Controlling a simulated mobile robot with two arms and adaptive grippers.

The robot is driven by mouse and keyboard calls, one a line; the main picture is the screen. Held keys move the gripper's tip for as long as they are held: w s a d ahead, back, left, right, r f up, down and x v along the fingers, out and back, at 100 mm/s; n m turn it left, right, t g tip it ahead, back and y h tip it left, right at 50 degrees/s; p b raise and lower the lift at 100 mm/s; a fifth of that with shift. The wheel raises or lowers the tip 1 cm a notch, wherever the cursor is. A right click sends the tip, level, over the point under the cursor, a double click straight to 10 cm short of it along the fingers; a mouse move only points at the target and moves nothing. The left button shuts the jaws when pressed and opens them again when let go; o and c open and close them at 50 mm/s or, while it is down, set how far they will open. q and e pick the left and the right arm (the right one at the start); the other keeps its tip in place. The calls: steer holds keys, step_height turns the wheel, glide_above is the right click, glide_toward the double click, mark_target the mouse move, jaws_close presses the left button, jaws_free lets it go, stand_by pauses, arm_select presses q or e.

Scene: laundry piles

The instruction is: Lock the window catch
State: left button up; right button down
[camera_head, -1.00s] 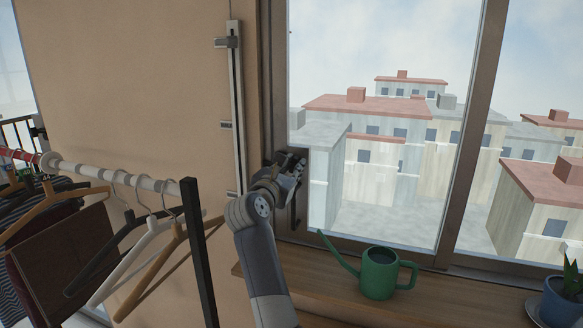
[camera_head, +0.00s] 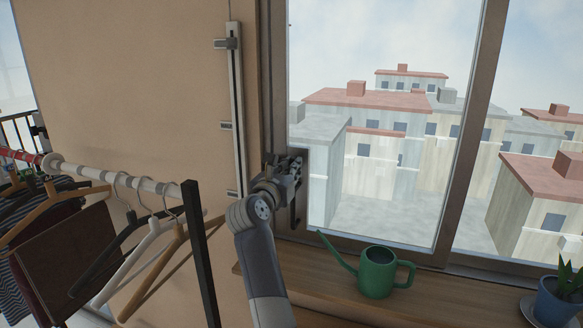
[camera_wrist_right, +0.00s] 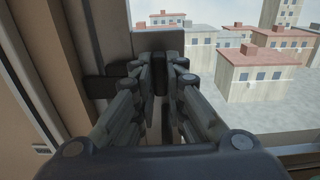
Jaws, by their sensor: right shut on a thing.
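The window (camera_head: 375,215) fills the right half of the head view, with a brown frame. The catch is a dark handle on the left upright of the window frame; its lower part (camera_head: 293,218) shows just below my right gripper. My right gripper (camera_head: 294,165) is at that handle, and its fingers cover the upper part. In the right wrist view, the fingers (camera_wrist_right: 160,78) are close together around a dark upright piece of the catch, with a dark bracket (camera_wrist_right: 100,88) reaching left to the frame. My left gripper is not in view.
A green watering can (camera_head: 378,272) and a potted plant (camera_head: 560,300) stand on the wooden sill (camera_head: 440,305). A clothes rail (camera_head: 95,173) with several hangers and garments is at the left. A black post (camera_head: 200,250) stands near my right arm.

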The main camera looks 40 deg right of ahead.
steer(key=c, duration=1.9)
jaws_free()
steer(key=shift+a, duration=0.15)
steer(key=v, duration=0.7)
steer(key=shift+s+a, duration=0.15)
